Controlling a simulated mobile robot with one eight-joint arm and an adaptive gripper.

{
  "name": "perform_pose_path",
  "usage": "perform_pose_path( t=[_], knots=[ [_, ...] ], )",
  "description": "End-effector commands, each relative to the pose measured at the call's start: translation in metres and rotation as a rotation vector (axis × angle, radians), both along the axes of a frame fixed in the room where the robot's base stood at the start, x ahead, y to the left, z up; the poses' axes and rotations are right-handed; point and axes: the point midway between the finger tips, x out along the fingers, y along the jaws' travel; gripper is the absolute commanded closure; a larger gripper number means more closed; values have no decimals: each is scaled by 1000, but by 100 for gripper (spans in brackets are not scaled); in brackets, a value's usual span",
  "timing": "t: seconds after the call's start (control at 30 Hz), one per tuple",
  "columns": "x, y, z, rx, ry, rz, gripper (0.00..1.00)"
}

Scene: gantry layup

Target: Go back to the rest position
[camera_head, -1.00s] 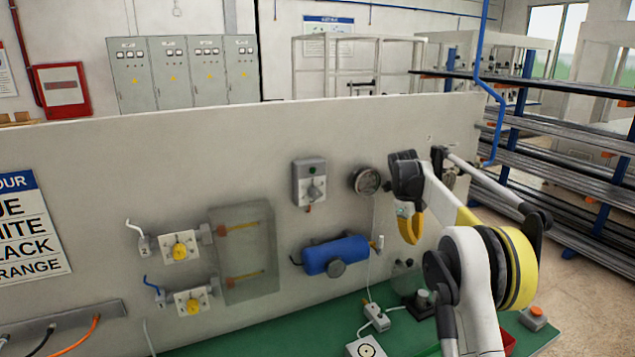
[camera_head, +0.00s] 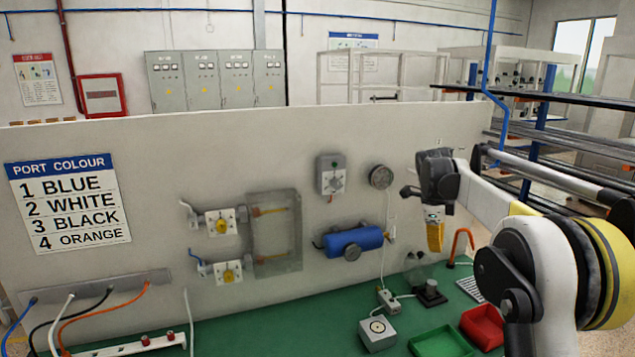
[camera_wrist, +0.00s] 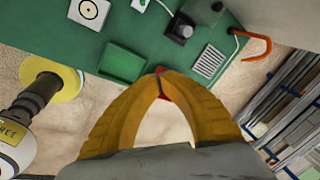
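My gripper (camera_head: 435,247) hangs in front of the right part of the upright panel, its yellow fingers pointing down above the green bench top. In the wrist view its two fingers (camera_wrist: 160,72) meet at their tips, so it looks shut. No held thing shows between the fingers. A bit of red shows right behind the tips and looks like the red tray (camera_head: 484,327) on the bench.
The grey panel (camera_head: 130,140) bears valves, a blue cylinder (camera_head: 352,242), a gauge and a port colour sign (camera_head: 68,203). On the green bench (camera_head: 270,325) stand a green tray (camera_head: 440,343), a white box (camera_head: 377,333) and an orange hook (camera_head: 462,240). Racks with long bars are at right.

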Motion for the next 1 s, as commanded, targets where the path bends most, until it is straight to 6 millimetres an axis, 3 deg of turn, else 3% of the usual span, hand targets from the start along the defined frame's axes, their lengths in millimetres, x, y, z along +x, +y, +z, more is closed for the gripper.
perform_pose_path(
  t=[0.17, 0.27, 0.5, 0.67, 0.8, 1.0],
  knots=[
    [-37, 19, 25, -20, -4, 228, 100],
    [-72, 35, 40, -45, -8, 416, 100],
    [-177, 73, 51, -157, -27, 919, 100],
    [-251, 96, 34, -267, -42, 1241, 100],
    [-314, 112, 2, -386, -53, 1510, 100],
    [-379, 128, -49, -551, -56, 1800, 100]
  ],
)
